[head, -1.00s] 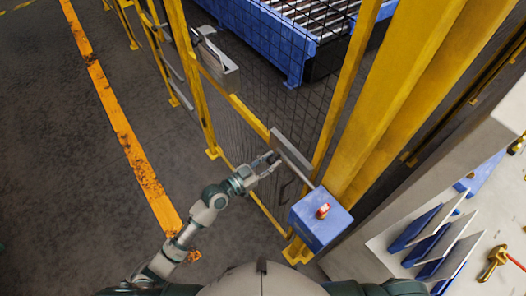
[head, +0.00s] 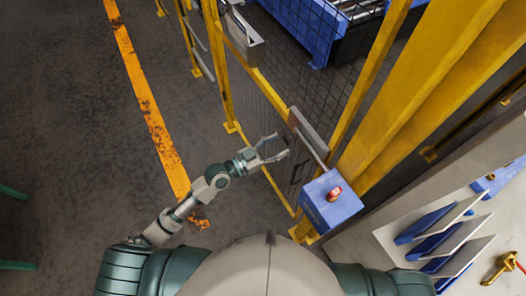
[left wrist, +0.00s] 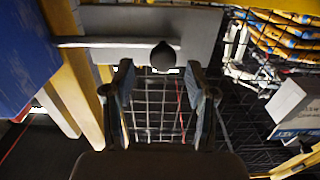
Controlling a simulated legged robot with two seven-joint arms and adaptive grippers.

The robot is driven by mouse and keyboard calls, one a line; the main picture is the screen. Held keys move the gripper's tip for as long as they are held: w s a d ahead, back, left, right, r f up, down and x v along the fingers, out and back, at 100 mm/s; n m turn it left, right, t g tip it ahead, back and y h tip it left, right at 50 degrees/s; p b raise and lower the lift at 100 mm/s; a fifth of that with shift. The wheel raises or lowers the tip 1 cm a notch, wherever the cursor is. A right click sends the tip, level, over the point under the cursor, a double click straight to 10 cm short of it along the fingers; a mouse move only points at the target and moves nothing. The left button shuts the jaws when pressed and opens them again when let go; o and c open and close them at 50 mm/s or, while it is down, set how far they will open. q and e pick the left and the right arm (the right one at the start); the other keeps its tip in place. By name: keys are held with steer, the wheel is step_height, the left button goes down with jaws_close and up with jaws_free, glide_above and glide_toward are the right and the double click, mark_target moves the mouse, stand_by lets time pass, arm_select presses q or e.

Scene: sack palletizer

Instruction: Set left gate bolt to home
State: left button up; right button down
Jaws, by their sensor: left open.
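The gate bolt is a grey plate (head: 308,130) with a thin rod, mounted on the yellow-framed mesh gate beside the blue box. In the left wrist view the plate (left wrist: 200,22) spans the top, with a pale rod (left wrist: 80,42) running left and a dark round knob (left wrist: 163,57). My left gripper (head: 277,150) is open and empty, just left of and below the plate in the head view. In the left wrist view its fingertips (left wrist: 160,76) stand apart on either side of the knob, a little below it. I cannot tell the exact gap in depth. My right gripper is out of view.
A blue box (head: 330,203) with a red knob stands right of the gripper beside yellow posts (head: 410,90). Another grey latch plate (head: 243,42) sits farther along the fence. A conveyor (head: 335,25) lies behind the mesh. Floor left of the fence is open around an orange line (head: 148,110).

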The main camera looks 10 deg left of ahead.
arm_select(q)
steer(key=v, duration=0.7)
steer(key=shift+s+a, duration=0.25)
steer(key=shift+a, duration=0.05)
steer(key=shift+d, duration=0.1)
